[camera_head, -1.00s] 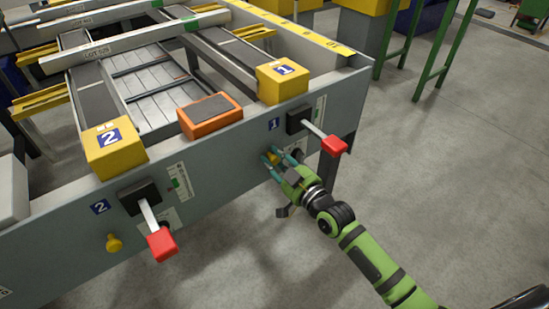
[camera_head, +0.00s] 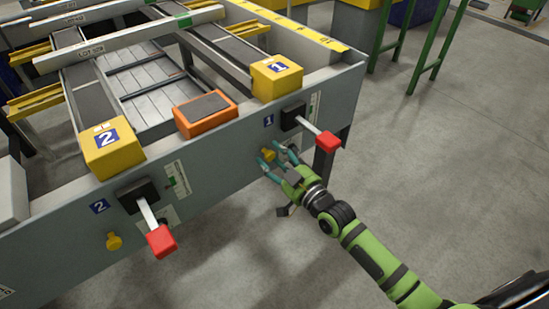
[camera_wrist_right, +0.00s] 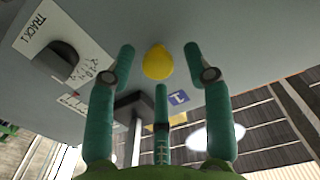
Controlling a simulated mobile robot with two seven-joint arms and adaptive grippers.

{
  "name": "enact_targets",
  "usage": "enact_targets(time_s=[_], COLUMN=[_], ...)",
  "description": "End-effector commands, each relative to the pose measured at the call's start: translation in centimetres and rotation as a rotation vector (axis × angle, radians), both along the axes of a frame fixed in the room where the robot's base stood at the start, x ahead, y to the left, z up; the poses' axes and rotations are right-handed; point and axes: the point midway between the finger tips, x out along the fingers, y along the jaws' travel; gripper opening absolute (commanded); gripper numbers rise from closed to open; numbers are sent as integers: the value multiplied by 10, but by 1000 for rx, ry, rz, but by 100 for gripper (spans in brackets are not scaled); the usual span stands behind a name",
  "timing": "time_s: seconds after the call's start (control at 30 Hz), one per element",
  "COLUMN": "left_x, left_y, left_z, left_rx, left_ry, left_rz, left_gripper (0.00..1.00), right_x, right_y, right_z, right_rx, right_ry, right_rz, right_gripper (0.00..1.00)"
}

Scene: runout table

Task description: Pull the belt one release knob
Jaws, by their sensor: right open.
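The belt one release knob (camera_head: 267,154) is a small yellow knob on the grey front panel, below the blue "1" label and left of the belt one lever. In the right wrist view the knob (camera_wrist_right: 158,62) lies between the tips of the spread teal fingers, above the middle finger. My right gripper (camera_head: 272,157) is open and faces the panel from the front right. Its fingertips are close about the knob; I cannot tell whether any touches it. My left gripper is not in view.
A lever with a red handle (camera_head: 328,141) juts out just right of the knob. A second red-handled lever (camera_head: 161,241) and another yellow knob (camera_head: 114,241) are further left. Yellow boxes and an orange box (camera_head: 206,117) sit on the panel's top edge.

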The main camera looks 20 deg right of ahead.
Motion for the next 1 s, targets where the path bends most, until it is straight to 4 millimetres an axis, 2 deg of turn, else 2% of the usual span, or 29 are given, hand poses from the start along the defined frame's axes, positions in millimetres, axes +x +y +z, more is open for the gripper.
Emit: enact_targets(time_s=[0.13,0.23,0.5,0.7,0.83,1.0], left_x=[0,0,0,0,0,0], left_y=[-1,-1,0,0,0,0], left_z=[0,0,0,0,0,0], left_rx=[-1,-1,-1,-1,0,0], left_ry=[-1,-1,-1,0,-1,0], left_rz=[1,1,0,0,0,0], left_gripper=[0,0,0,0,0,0], right_x=[-5,-16,-68,-98,-109,-114], right_y=[-1,-6,-24,-35,-39,-41], right_z=[-1,-2,-2,-1,-1,0], right_rx=[-1,0,-2,-1,0,0], right_ry=[3,4,6,3,2,-1], right_rz=[0,1,1,0,0,0], right_gripper=[52,52,52,52,52,52])
